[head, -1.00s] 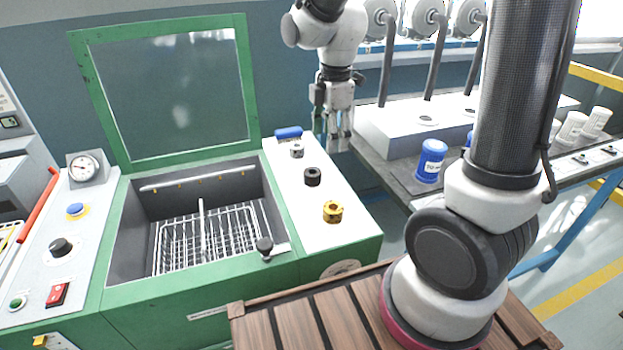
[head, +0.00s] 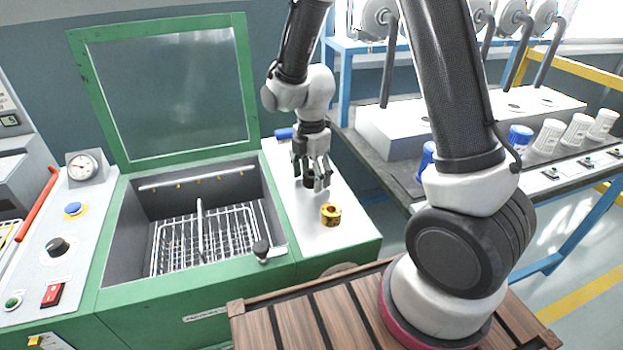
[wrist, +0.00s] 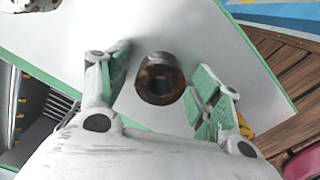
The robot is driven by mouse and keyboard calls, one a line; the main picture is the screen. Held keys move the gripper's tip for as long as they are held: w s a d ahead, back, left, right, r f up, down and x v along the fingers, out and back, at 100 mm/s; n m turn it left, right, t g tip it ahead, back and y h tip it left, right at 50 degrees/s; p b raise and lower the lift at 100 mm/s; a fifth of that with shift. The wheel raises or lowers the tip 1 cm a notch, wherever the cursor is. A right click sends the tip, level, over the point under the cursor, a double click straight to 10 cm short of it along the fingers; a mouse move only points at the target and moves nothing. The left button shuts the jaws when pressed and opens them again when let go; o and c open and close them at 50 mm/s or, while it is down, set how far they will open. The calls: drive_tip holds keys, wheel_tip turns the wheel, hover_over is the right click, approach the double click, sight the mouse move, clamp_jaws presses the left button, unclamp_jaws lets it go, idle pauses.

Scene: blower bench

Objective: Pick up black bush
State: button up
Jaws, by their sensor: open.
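The black bush (wrist: 160,79) stands on the white top between the open fingers of my gripper (wrist: 162,95) in the wrist view. It looks like a short dark ring with a central hole and brownish reflections. Neither finger pad visibly touches it. In the head view my gripper (head: 312,178) points down over the white top, and the black bush (head: 308,181) is mostly hidden behind the fingers.
A yellow bush (head: 330,214) stands nearer on the same white top (head: 318,238). The green machine's open basin with a wire basket (head: 205,240) is to the left.

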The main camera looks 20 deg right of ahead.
drive_tip(key=shift+c, duration=0.2)
drive_tip(key=c, duration=1.2)
